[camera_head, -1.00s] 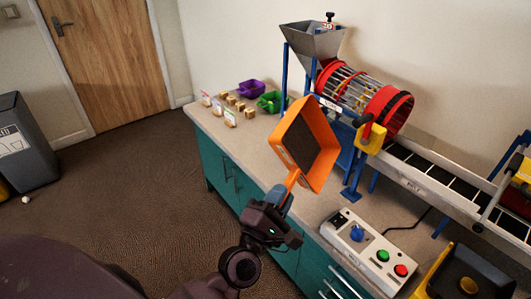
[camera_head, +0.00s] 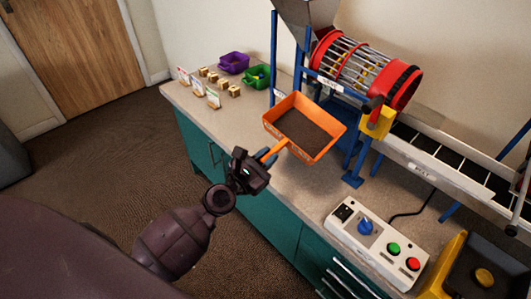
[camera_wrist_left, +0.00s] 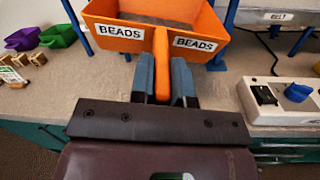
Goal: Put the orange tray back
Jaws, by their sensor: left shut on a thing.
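The orange tray (camera_head: 323,117) has a dark inside and a handle toward me. In the left wrist view the tray (camera_wrist_left: 208,22) carries "BEADS" labels on its near sides. My left gripper (camera_head: 265,160) is shut on the handle. In the left wrist view the gripper's fingers (camera_wrist_left: 162,85) stand on both sides of the orange handle. The tray is roughly level, over the worktop, in front of the blue frame below the hopper. Whether it touches the worktop I cannot tell. My right gripper is not in view.
A red drum (camera_head: 368,70) on blue posts stands behind the tray. A white control box (camera_head: 378,240) is at the lower right. Purple (camera_head: 234,62) and green (camera_head: 257,76) bins, small blocks and cards are to the left. The worktop (camera_head: 235,120) left of the tray is clear.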

